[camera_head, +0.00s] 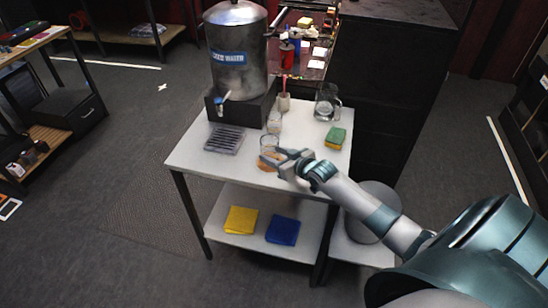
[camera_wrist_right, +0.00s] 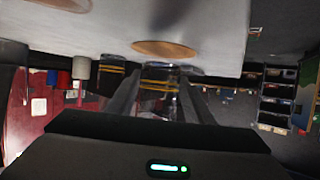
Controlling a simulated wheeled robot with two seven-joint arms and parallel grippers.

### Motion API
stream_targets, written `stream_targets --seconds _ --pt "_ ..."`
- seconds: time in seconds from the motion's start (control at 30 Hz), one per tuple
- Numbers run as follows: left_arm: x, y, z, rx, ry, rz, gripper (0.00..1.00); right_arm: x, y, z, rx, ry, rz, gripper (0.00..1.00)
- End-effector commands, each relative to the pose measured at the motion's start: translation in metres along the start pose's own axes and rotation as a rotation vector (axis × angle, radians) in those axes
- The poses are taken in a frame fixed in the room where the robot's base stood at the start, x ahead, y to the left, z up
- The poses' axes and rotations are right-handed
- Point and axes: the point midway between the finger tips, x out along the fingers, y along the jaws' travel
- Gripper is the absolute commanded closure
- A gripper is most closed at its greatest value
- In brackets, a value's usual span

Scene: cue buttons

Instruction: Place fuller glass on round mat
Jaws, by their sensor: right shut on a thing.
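My right gripper (camera_head: 279,158) is shut on a clear glass (camera_head: 268,144) over the white table. It also shows in the wrist view, where a finger stands on each side of the glass (camera_wrist_right: 158,88). The round brown mat (camera_head: 268,161) lies on the table at the gripper, partly hidden by it; in the wrist view the mat (camera_wrist_right: 163,50) shows close to the glass. I cannot tell whether glass and mat touch. Another clear glass (camera_head: 274,123) stands farther back. The liquid levels are too small to tell. My left gripper is not in view.
The table (camera_head: 200,157) also holds a large metal water dispenser (camera_head: 237,60), a drip grid (camera_head: 224,140), a cup with a red stick (camera_head: 284,102), a glass jug (camera_head: 327,103) and a green-yellow sponge (camera_head: 336,138). Yellow (camera_head: 241,220) and blue (camera_head: 283,231) cloths lie on the lower shelf.

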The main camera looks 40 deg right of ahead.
Motion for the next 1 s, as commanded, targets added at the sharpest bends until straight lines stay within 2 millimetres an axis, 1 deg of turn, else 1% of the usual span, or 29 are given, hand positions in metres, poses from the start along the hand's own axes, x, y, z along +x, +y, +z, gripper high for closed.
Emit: stream_targets --seconds 0.03,0.2,0.6,0.63,0.7,1.0 --pt "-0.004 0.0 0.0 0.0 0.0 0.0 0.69 0.002 0.001 0.004 0.002 -0.001 0.001 0.81" --pt "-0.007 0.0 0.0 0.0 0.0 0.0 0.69 0.007 0.001 0.015 -0.001 0.002 0.0 0.81" --pt "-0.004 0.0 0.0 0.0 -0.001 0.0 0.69 0.009 0.001 0.02 0.0 0.002 0.0 0.81" --pt "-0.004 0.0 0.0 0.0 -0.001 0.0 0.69 0.008 0.001 0.02 0.0 0.001 0.0 0.48" --pt "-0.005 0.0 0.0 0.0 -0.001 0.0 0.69 0.008 0.001 0.019 0.0 0.001 0.0 0.34" --pt "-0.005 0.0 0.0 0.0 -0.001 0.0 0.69 0.008 0.001 0.019 0.0 0.001 0.0 0.34"
